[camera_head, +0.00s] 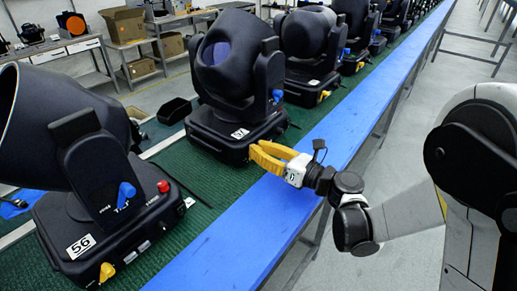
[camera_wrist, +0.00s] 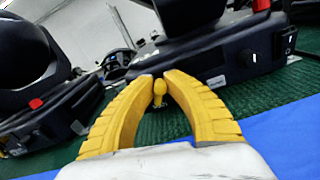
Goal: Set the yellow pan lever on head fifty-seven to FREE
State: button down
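Head fifty-seven (camera_head: 228,85) is a black moving light with a white 57 label on its base, standing on the green strip in the middle of the head view. My gripper (camera_head: 254,154) has yellow fingers and is at the front right of that base. In the wrist view its fingertips (camera_wrist: 158,80) come close together with the yellow pan lever (camera_wrist: 159,90) between them. They look shut on it, with little gap at its sides. The lever is hidden behind the fingers in the head view. Small print below the lever is too blurred to read.
Head 56 (camera_head: 90,200) stands at the near left, with its own yellow lever (camera_head: 107,272) and a blue lever. More heads (camera_head: 310,45) stand in a row behind. A blue strip (camera_head: 230,235) runs along the front edge. A black bin (camera_head: 174,110) sits behind.

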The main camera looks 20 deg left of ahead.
aim_at(245, 153)
dwell(0.4)
jog(key=n, duration=0.2)
jog(key=s+n, duration=0.1)
jog(key=n+b, duration=0.1)
jog(key=n, duration=0.1)
jog(key=shift+s+a+r+n, duration=0.15)
jog(key=shift+s+a+n, duration=0.1)
jog(key=shift+a+n, duration=0.1)
jog(key=n, duration=0.2)
jog(key=s+n+b, duration=0.1)
jog(key=n, duration=0.3)
jog(key=shift+s+a+f, duration=0.2)
jog(key=shift+s+a, duration=0.1)
jog(key=shift+b, duration=0.3)
jog(key=c, duration=1.4)
grip_release()
